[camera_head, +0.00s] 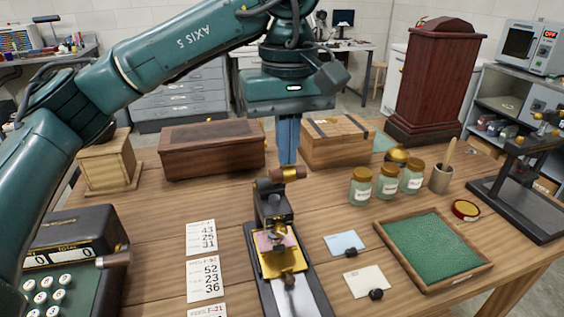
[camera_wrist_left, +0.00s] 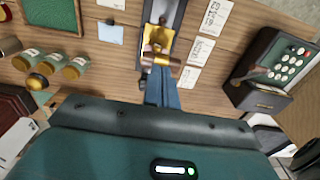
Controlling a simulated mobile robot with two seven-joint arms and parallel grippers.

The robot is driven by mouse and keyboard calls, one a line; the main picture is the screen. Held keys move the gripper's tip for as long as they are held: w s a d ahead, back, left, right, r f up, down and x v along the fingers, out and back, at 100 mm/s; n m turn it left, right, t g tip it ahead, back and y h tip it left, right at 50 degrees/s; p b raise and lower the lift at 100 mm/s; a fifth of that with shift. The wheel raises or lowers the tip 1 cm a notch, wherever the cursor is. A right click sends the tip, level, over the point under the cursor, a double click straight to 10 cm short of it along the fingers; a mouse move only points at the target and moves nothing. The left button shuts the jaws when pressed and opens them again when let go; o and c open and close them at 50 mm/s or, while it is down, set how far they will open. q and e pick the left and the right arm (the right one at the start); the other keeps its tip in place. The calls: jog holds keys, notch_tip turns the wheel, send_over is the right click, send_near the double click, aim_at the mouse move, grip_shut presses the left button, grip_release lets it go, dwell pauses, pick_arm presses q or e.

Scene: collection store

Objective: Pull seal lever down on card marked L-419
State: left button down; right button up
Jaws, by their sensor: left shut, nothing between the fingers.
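The seal press (camera_head: 272,205) stands upright in the middle of the table on a dark base, with a brass plate (camera_head: 283,262) in front. My right gripper is out of view.
A blue card (camera_head: 344,243) and a cream card (camera_head: 366,279) lie right of the press, near a green-lined tray (camera_head: 485,262). Several jars (camera_head: 387,183) stand behind. Number cards (camera_head: 205,278) and an adding machine (camera_head: 75,250) are left. Wooden boxes (camera_head: 212,148) stand at the back.

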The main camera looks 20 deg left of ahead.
pick_arm(q)
notch_tip(320, 180, up, 5)
jog(key=p, duration=0.4)
dwell(0.3)
dwell(0.4)
